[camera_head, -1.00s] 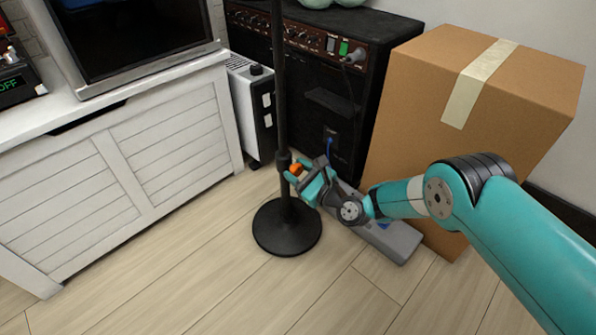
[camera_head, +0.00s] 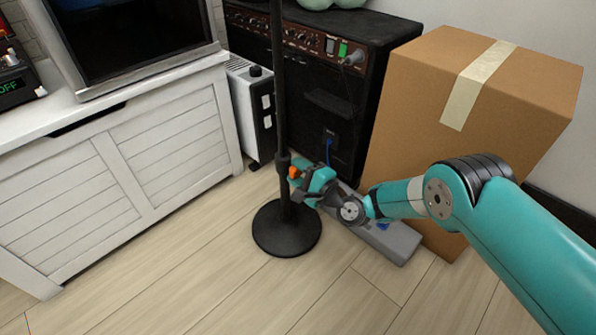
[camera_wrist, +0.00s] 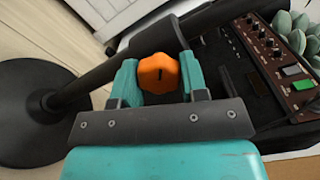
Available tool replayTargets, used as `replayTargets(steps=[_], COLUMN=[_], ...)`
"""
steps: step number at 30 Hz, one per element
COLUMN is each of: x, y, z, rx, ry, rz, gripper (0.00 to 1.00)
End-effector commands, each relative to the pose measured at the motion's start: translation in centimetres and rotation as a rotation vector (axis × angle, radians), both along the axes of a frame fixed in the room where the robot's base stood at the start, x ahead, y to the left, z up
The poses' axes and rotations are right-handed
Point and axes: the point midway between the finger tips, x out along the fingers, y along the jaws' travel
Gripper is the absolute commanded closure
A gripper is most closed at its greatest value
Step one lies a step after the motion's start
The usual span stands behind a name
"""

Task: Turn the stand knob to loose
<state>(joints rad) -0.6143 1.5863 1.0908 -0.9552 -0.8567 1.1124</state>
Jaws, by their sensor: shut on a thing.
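The stand is a black pole (camera_head: 280,100) rising from a round black base (camera_head: 287,229) on the floor. Its orange knob (camera_head: 295,172) sits low on the pole, at the collar. My gripper (camera_head: 305,178) is at the knob from the right. In the wrist view its teal fingers (camera_wrist: 158,82) stand on either side of the knob and are shut on it. I cannot read any loose or tight marking.
A black amplifier (camera_head: 325,75) stands behind the pole, with a white heater (camera_head: 252,105) to its left. A cardboard box (camera_head: 470,110) stands at the right. A grey flat device (camera_head: 395,241) lies on the floor below my arm. A white cabinet (camera_head: 120,165) is at left. The front floor is clear.

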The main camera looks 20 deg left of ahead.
Motion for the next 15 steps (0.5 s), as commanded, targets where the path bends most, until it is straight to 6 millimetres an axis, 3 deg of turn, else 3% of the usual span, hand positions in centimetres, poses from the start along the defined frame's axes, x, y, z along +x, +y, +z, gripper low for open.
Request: replayTargets(steps=[15], x=[0.03], y=[-0.13], z=[0.10], rx=[-0.189], ry=[-0.449], rz=[-0.001], gripper=[0.84])
